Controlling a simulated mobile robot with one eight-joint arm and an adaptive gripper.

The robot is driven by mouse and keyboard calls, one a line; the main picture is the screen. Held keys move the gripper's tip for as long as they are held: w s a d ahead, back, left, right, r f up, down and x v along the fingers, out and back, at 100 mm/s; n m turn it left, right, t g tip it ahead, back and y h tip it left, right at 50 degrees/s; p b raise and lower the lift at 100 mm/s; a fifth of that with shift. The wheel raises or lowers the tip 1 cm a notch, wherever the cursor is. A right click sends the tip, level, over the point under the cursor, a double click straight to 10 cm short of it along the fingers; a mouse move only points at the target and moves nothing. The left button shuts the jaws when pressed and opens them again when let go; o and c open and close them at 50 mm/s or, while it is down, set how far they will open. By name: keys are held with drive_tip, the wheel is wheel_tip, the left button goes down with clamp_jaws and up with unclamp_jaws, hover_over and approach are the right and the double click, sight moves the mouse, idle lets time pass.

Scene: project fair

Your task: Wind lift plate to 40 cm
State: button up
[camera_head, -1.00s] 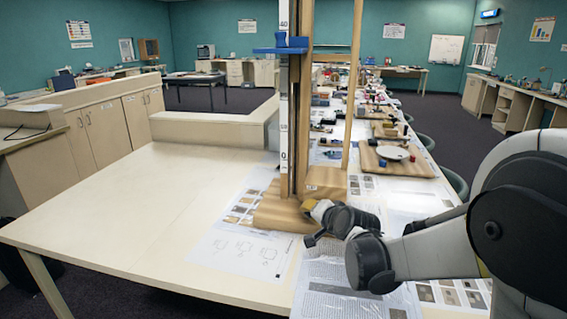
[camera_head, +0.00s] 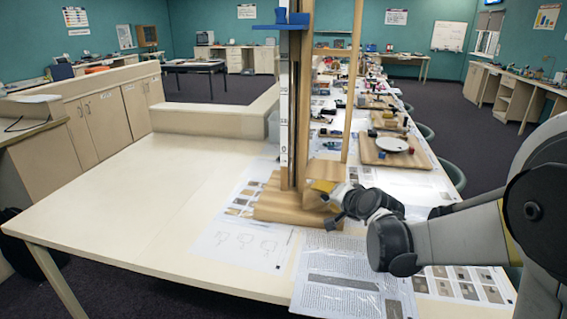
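The lift is a tall wooden frame with a wooden base (camera_head: 285,208) on the table. Its blue lift plate (camera_head: 266,27) is high on the upright, near the top of the picture, with blue blocks (camera_head: 297,18) on or beside it. A white scale strip (camera_head: 284,110) runs down the upright; a 0 shows low on it. I cannot read the number level with the plate. My gripper (camera_head: 333,205) is at the right side of the base, by a yellowish part (camera_head: 322,186). Its fingers are small and partly hidden, so its hold cannot be told. No crank handle shows clearly.
The pale table (camera_head: 150,205) is clear to the left of the lift. Printed sheets (camera_head: 350,282) lie in front of and beside the base. A wooden board (camera_head: 395,158) with a white plate and small items lies behind my arm to the right.

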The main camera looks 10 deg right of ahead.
drive_tip(key=p+v, duration=0.3)
drive_tip(key=v, duration=0.5)
drive_tip(key=shift+p, duration=0.3)
idle(0.3)
drive_tip(key=s+a+n+g+h, duration=0.2)
drive_tip(key=s+n+g, duration=0.3)
drive_tip(key=s, duration=2.1)
drive_tip(key=n, duration=0.3)
drive_tip(key=shift+f+h, duration=0.35)
drive_tip(key=shift+h, duration=0.05)
